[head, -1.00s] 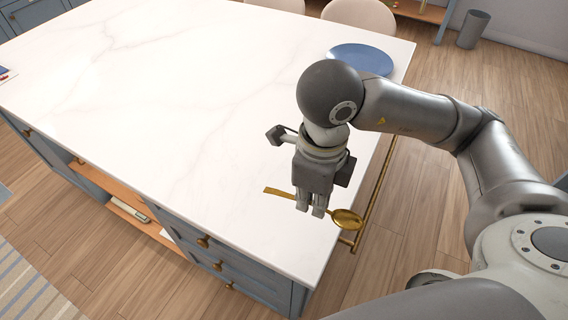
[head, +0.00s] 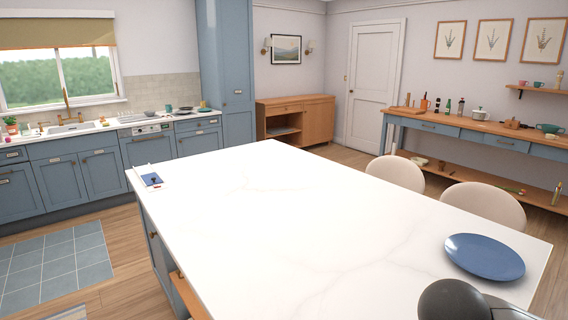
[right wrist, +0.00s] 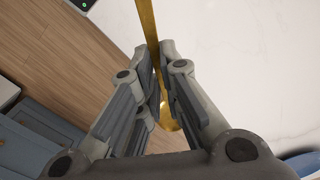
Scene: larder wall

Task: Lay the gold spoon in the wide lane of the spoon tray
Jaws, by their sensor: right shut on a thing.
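The gold spoon (right wrist: 147,22) shows in the right wrist view. Its handle runs up out of the top edge, and part of its bowl shows between the fingers lower down. My right gripper (right wrist: 155,52) is shut on the spoon's handle. The white marble island (head: 290,215) fills the middle of the head view; in the right wrist view its edge runs close beside the spoon. The spoon and right gripper are out of the head view, where only a dark rounded part of my right arm shows. I cannot make out a spoon tray. My left gripper is not in view.
A blue plate (head: 484,257) lies at the island's right end. A small white item with a blue part (head: 151,180) lies at its far left corner. Two pale chairs (head: 396,173) stand behind. A wooden side table (head: 470,131) holds several items. The island's middle is clear.

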